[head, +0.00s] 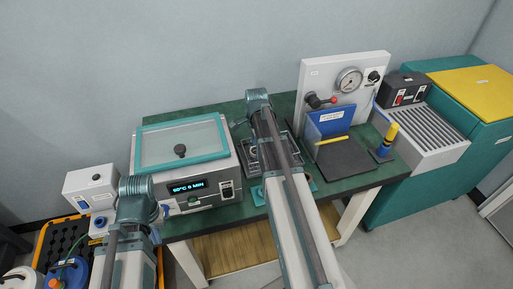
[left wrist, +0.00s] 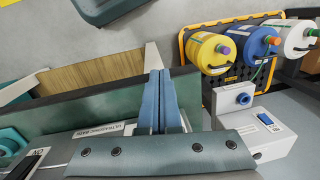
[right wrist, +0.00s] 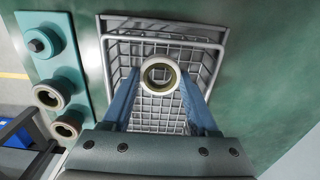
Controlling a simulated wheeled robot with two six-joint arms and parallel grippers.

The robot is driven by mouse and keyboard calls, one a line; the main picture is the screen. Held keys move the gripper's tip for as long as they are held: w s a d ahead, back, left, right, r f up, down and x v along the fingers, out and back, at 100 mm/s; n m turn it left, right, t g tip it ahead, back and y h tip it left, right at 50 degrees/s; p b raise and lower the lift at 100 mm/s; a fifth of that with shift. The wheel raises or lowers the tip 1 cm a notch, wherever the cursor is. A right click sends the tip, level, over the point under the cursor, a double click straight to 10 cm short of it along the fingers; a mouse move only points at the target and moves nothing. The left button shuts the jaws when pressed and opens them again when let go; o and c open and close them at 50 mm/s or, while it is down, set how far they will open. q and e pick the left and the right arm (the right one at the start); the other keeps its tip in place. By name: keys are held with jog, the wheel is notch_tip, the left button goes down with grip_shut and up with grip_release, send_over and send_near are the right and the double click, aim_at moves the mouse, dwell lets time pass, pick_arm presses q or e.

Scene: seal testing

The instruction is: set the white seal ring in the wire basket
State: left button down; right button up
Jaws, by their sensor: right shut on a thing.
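The white seal ring (right wrist: 146,75) is a pale ring with a dark inner edge, seen in the right wrist view between the fingertips of my right gripper (right wrist: 159,78). The gripper is shut on it. Ring and fingertips are over the wire basket (right wrist: 115,62), a grey mesh basket with a light rim; the ring's height above the mesh is hard to tell. In the head view my right arm hides the ring and much of the basket. My left gripper (left wrist: 155,58) is empty, its blue fingers together, near the front of the ultrasonic bath (head: 200,187).
A teal plate (right wrist: 68,45) beside the basket holds two more rings and a teal peg. A press with a gauge (head: 346,77) stands right of my right arm. The green bench (right wrist: 265,50) is clear beside the basket. Several containers stand at the lower left.

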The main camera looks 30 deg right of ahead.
jog(key=shift+f+b, duration=0.4)
jog(key=shift+f, duration=0.15)
jog(key=o, duration=1.5)
jog(key=shift+r, duration=0.1)
notch_tip(320, 180, up, 10)
jog(key=p, duration=1)
